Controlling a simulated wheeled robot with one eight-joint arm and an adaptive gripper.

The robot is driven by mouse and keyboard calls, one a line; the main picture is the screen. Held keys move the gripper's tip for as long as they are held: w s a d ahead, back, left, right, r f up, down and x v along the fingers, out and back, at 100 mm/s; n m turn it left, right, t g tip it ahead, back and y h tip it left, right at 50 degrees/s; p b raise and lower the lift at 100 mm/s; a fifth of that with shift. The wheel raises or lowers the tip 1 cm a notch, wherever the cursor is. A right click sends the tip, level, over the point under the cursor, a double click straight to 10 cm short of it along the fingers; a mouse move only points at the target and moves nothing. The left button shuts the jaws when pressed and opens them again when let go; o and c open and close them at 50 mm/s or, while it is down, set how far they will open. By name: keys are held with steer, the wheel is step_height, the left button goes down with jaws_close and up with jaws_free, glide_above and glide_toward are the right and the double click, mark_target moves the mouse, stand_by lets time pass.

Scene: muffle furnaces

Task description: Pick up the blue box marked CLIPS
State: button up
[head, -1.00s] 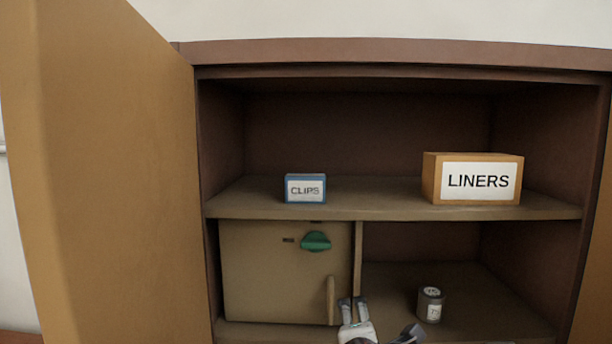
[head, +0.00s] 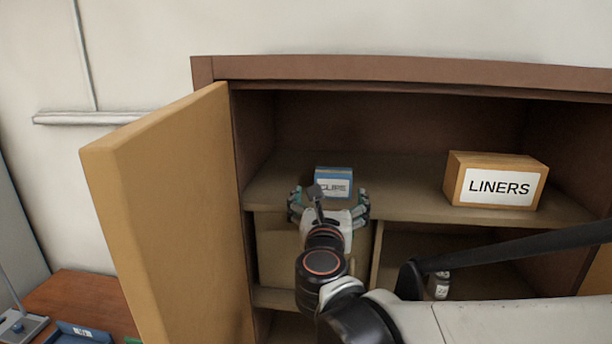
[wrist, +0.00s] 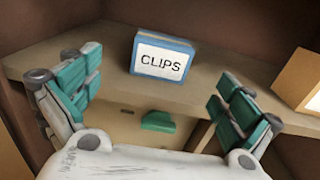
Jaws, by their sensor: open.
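The blue box marked CLIPS (head: 334,176) stands upright on the cabinet's upper shelf (head: 400,203), near its front edge and left of the middle. My gripper (head: 329,202) is open in front of the box, its fingers spread to either side; in the head view it covers the box's lower part. In the wrist view the box (wrist: 162,56) shows its white label, beyond and between the spread fingers of my gripper (wrist: 155,105). Nothing is between the fingers, and they appear apart from the box.
An orange-brown box marked LINERS (head: 495,180) stands to the right on the same shelf. The open cabinet door (head: 170,200) is at the left. Below the shelf are a small compartment door with a green latch (wrist: 158,122) and a can (head: 439,286). The shelf between the boxes is clear.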

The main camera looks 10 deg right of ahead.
mark_target(331, 183)
steer(key=x, duration=0.6)
steer(key=shift+w, duration=0.25)
steer(key=shift+d+p+x, duration=0.15)
steer(key=shift+p+x, duration=0.35)
steer(key=shift+x, duration=0.85)
steer(key=shift+d+p+x, duration=0.15)
steer(key=shift+p+x, duration=0.3)
steer(key=shift+x, duration=0.9)
steer(key=shift+s, duration=0.1)
steer(key=c, duration=1.2)
